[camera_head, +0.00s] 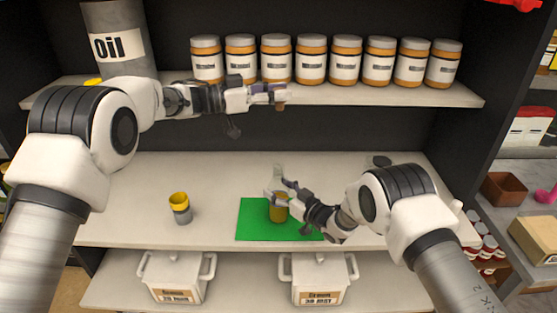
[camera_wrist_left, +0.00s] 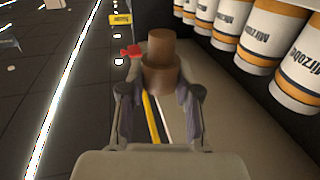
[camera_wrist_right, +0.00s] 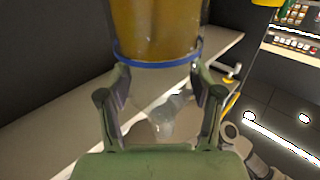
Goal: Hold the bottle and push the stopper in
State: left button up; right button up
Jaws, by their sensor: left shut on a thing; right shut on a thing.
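A brown stopper (camera_wrist_left: 160,62) is between my left gripper's fingers in the left wrist view. My left gripper (camera_head: 280,93) is shut on it; only a small brown part of the stopper (camera_head: 281,106) shows below the fingers in the head view. A clear bottle with amber contents (camera_head: 278,211) is upright over the green mat (camera_head: 252,225). My right gripper (camera_head: 278,190) is shut on its clear neck. The right wrist view shows the bottle's amber body (camera_wrist_right: 157,28) and blue ring. The stopper is well above the bottle's mouth, apart from it.
A yellow and grey cup-like thing (camera_head: 180,208) stands left of the mat. Several labelled jars (camera_head: 311,62) and an oil drum (camera_head: 117,45) stand on the upper shelf (camera_head: 400,96), close to my left gripper. White lidded pots (camera_head: 176,277) stand below.

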jog(key=shift+w, duration=0.1)
pick_arm(q)
notch_tip(320, 180, down, 11)
jog(key=shift+a, duration=0.15)
jog(key=shift+f, duration=0.15)
jog(key=shift+f, duration=2.25)
jog(key=shift+f, duration=0.5)
jog(key=shift+f, duration=0.35)
jog(key=shift+f, duration=0.9)
jog(key=o, duration=0.9)
